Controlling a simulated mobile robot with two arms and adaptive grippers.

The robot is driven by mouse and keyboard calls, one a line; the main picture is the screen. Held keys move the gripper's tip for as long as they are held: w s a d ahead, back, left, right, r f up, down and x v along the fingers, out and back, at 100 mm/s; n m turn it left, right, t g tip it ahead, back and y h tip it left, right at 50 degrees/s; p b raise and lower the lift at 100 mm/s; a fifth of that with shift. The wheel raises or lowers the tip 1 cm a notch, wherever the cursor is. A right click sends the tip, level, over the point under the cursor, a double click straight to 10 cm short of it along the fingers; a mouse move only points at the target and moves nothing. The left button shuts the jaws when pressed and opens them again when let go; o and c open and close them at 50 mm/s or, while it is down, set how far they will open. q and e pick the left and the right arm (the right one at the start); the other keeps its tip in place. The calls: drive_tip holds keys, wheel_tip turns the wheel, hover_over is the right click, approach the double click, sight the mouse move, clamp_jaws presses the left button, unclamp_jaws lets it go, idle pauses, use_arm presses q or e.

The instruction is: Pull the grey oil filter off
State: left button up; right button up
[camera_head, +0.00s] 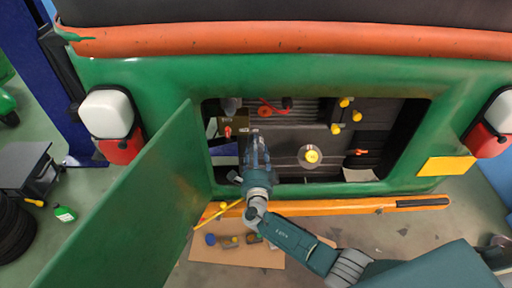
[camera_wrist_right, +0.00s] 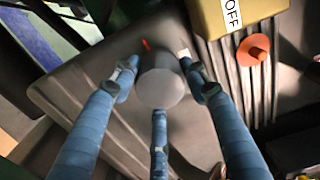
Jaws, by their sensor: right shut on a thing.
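The grey oil filter (camera_wrist_right: 161,88) is a pale cylinder in the right wrist view, standing out from a dark ribbed engine cover. My right gripper (camera_wrist_right: 162,92) has its blue fingers closed around it, two at the sides and one below. In the head view my right gripper (camera_head: 252,137) reaches into the open engine bay of the green rickshaw (camera_head: 330,80), and hides the filter there. Whether the filter is still seated cannot be told. My left gripper is not in view.
A green hatch panel (camera_head: 135,205) stands open left of the bay. An orange bumper (camera_head: 330,207) runs below it. Inside are a yellow cap (camera_head: 312,157) and small yellow knobs (camera_head: 345,102). In the wrist view, a yellow OFF box (camera_wrist_right: 212,18) and orange knob (camera_wrist_right: 254,50) sit nearby.

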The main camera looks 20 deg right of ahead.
drive_tip(key=shift+r, duration=0.15)
idle(0.7)
drive_tip(key=shift+v, duration=2.2)
drive_tip(key=shift+v, duration=2.55)
